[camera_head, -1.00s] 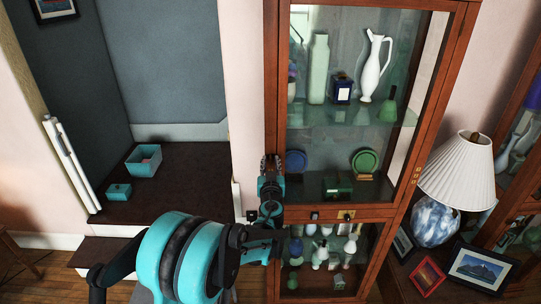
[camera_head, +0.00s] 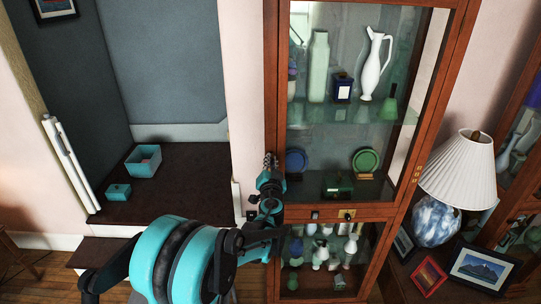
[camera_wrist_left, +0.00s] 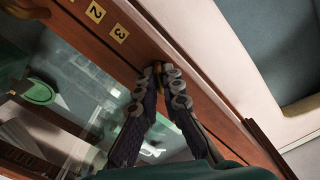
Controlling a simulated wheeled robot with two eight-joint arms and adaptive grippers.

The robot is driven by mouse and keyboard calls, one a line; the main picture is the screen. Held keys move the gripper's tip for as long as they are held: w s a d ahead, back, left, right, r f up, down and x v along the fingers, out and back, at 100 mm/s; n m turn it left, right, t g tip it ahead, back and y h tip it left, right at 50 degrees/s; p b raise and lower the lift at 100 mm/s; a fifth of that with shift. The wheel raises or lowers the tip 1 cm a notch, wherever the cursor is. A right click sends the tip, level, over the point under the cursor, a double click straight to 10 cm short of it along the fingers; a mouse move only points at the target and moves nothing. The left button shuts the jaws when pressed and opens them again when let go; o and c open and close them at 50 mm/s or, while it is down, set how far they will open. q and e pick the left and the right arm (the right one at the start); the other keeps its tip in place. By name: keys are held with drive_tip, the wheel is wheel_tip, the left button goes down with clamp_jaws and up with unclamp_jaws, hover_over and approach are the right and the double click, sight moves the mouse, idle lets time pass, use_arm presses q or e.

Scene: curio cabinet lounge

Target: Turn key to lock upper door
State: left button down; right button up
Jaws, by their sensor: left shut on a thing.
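The upper glass door (camera_head: 345,110) of the wooden curio cabinet looks closed in the head view. My left gripper (camera_head: 270,163) is at the left edge of the door's frame, about level with the lower shelf. In the left wrist view my left gripper (camera_wrist_left: 164,76) has its two dark fingers close together against the wood. It is shut on a small brass-coloured piece (camera_wrist_left: 157,66), which looks like the key. The fingertips cover most of it, so its angle and the keyhole cannot be made out. My right gripper is not in view.
Vases and plates stand behind the glass. The lower door (camera_head: 325,262) is below. A lamp (camera_head: 460,180) and framed pictures (camera_head: 485,268) stand at the right. A dark ledge (camera_head: 185,185) with teal boxes (camera_head: 143,160) is at the left. Number plates (camera_wrist_left: 119,34) show on the wood.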

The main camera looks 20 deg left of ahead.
use_arm(q)
drive_tip(key=m+b, duration=0.1)
drive_tip(key=m, duration=0.9)
drive_tip(key=shift+r+m, duration=0.1)
drive_tip(key=shift+m, duration=0.3)
drive_tip(key=shift+w+a, duration=0.1)
drive_tip(key=shift+w, duration=0.05)
drive_tip(key=c, duration=1.9)
unclamp_jaws()
drive_tip(key=o, duration=0.6)
